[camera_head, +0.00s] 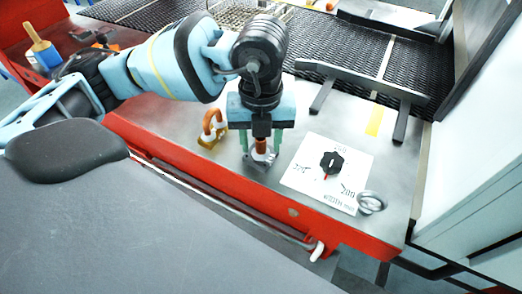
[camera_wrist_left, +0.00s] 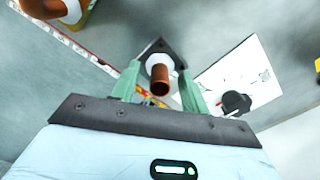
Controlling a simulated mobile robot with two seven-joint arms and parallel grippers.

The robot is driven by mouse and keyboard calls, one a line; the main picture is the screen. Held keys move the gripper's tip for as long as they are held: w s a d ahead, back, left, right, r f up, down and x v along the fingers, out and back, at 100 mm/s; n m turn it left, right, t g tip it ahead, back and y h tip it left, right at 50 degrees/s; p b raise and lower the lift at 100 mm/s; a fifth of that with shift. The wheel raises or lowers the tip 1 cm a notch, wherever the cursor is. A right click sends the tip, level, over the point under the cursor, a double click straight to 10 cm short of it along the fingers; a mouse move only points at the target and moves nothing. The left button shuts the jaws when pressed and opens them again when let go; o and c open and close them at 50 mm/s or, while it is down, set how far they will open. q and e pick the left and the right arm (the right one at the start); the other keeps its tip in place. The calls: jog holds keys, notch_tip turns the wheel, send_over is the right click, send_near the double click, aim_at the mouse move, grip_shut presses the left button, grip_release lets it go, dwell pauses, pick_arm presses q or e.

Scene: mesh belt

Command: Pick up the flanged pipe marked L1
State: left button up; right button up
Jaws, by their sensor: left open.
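A flanged pipe (camera_head: 262,157) with a brown tube, a white collar and a dark angular flange stands on the grey metal table. No L1 mark is legible on it. My left gripper (camera_head: 260,150) points down over this pipe, with its green fingers open on either side. In the left wrist view the brown tube (camera_wrist_left: 160,84) lies between the two fingers (camera_wrist_left: 160,92), with gaps showing. A second pipe (camera_head: 212,128), orange and bent with a yellowish base, stands just to the left; it is cut off in the wrist view (camera_wrist_left: 45,8). My right gripper is out of view.
A dark raised bar (camera_head: 368,83) stands behind, before the mesh belt (camera_head: 410,70). A red edge (camera_head: 345,238) borders the table front.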

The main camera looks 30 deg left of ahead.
pick_arm(q)
grip_shut()
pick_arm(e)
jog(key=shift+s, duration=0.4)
pick_arm(q)
jog(key=shift+r, duration=0.2)
